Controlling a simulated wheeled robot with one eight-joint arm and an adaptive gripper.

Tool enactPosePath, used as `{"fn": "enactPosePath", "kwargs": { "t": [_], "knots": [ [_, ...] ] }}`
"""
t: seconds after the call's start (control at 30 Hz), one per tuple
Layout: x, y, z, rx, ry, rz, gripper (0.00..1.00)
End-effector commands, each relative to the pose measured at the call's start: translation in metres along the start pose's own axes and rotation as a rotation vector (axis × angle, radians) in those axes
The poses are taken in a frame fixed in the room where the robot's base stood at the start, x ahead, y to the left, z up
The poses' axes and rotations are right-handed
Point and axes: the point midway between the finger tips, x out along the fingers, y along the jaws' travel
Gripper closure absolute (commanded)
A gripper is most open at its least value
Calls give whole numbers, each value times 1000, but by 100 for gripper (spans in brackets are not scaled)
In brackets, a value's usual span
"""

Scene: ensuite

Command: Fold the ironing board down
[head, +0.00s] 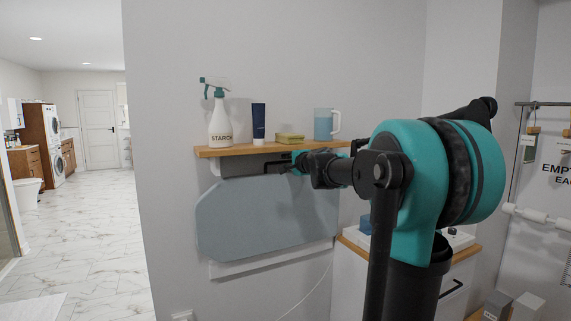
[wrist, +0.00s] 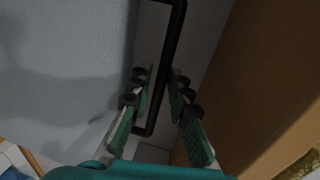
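The ironing board (head: 265,215) is a blue-grey panel standing upright, flat against the wall below the wooden shelf. A black bar handle (wrist: 176,40) is at its top edge; in the head view it is a small dark shape (head: 277,166) partly hidden by my gripper. My gripper (head: 297,163) is at the handle, just under the shelf. In the wrist view my gripper (wrist: 160,82) has its two green-backed fingers apart, one on each side of the handle's bar. A gap shows between fingers and bar, and contact is not clear.
The wooden shelf (head: 270,149) is close above my gripper. It holds a starch spray bottle (head: 220,125), a dark blue tube (head: 258,122), a yellow-green sponge (head: 290,138) and a measuring jug (head: 323,125). A white cabinet (head: 350,275) stands right of the board. Open floor lies far left.

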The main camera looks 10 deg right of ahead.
Motion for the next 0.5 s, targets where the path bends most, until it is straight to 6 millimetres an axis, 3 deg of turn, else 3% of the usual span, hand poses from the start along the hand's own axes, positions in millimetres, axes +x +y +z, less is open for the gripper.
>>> {"fn": "enactPosePath", "kwargs": {
  "t": [0.23, 0.4, 0.5],
  "knots": [
    [1, 0, 0, 0, 0, 0, 82],
    [0, 0, 0, 0, 0, 0, 100],
    [0, 0, 0, 0, 0, 0, 100]
  ]
}}
